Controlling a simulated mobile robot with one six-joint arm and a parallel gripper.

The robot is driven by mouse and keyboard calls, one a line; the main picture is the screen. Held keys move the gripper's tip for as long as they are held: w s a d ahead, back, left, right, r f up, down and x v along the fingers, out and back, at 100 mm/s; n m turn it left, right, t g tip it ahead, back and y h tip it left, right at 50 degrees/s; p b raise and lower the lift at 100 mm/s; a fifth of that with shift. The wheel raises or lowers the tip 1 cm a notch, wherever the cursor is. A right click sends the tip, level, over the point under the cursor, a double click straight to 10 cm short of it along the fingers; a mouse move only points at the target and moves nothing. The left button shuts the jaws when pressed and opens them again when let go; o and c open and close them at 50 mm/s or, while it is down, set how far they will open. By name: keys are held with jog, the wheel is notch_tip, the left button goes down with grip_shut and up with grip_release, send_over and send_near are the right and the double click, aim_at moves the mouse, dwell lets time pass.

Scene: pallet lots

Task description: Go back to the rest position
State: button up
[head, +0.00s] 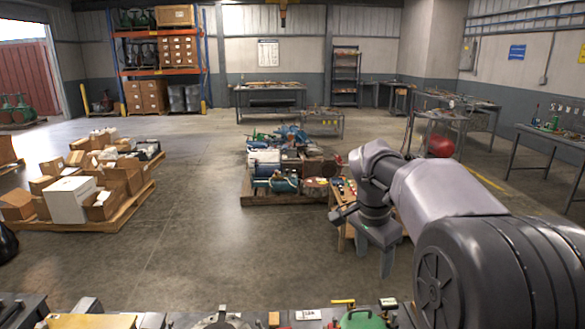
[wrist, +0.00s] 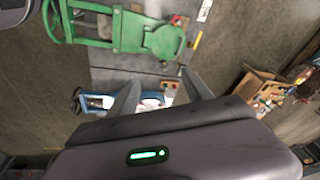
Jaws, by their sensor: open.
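My gripper (wrist: 160,82) is open in the wrist view, its two grey fingers spread with nothing held between them. Beyond the fingertips a green machine part (wrist: 120,35) lies on a grey bench top (wrist: 110,82), apart from the fingers. A blue and white object (wrist: 95,101) is partly hidden behind the left finger.
A pallet (head: 247,197) of machine parts stands close left of my arm. A pallet (head: 148,192) of cardboard boxes is at the left. Workbenches (head: 553,137) line the right. A tall rack (head: 159,72) stands at the back. The floor (head: 190,235) between the pallets is clear.

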jog(key=s+a+r+n+t+y, duration=0.1)
jog(key=s+a+r+n, duration=0.15)
jog(key=s, duration=0.65)
jog(key=s+a+r+n+t+y, duration=0.1)
jog(key=s+a+r+n, duration=0.15)
jog(key=s, duration=0.65)
jog(key=s+a+f+n+y, duration=0.1)
jog(key=s+a+f, duration=0.1)
jog(key=s, duration=0.4)
jog(key=s+a+f+n+t, duration=0.1)
jog(key=s+a+f+n, duration=0.1)
jog(key=s, duration=0.4)
jog(key=shift+f+t+y, duration=0.3)
jog(key=shift+f+y, duration=0.1)
jog(key=shift+f, duration=0.2)
